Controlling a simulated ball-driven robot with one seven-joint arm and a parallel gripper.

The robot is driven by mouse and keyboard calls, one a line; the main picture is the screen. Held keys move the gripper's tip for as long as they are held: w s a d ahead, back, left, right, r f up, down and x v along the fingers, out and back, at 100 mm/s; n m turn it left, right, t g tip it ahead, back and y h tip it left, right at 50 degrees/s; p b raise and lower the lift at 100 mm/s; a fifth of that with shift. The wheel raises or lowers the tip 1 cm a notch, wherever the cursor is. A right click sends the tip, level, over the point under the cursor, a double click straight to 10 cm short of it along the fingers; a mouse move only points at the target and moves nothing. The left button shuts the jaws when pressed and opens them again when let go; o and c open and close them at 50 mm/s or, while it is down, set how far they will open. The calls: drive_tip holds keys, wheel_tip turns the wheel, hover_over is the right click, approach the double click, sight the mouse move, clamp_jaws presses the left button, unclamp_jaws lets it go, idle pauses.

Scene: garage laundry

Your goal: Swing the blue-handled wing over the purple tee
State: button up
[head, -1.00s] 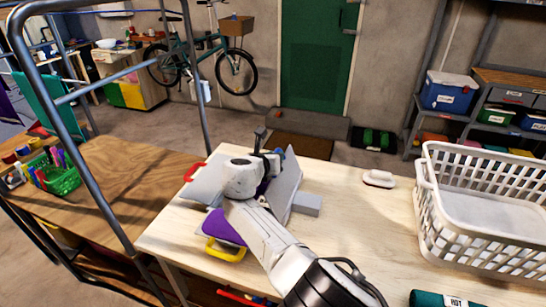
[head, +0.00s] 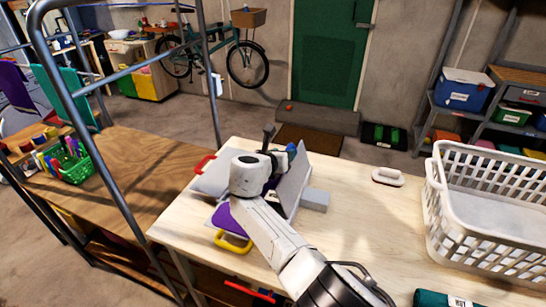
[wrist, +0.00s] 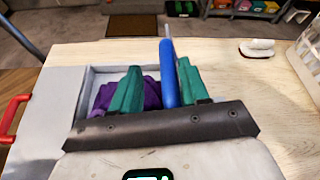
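The grey folding board lies on the pale table, with a red-handled wing (head: 208,178) flat at left and a yellow-handled part (head: 232,243) at the near side. The blue-handled wing (head: 293,180) stands steeply raised at the board's right side. Its blue handle (wrist: 168,75) shows upright between my fingers in the wrist view, closer to the right one. The purple tee (head: 226,220) lies on the board, partly hidden by my arm; it also shows behind the left finger (wrist: 150,93). My gripper (wrist: 160,88) has its teal fingers apart, with a gap left of the handle.
A grey block (head: 315,200) sits right of the raised wing. A white-handled brush or iron-like item (head: 388,177) lies farther right. A white laundry basket (head: 480,250) fills the table's right end. Bare tabletop (head: 365,225) lies between. A metal frame (head: 85,120) stands at left.

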drive_tip(key=p+v, duration=0.2)
drive_tip(key=v, duration=0.7)
drive_tip(key=shift+s, duration=0.25)
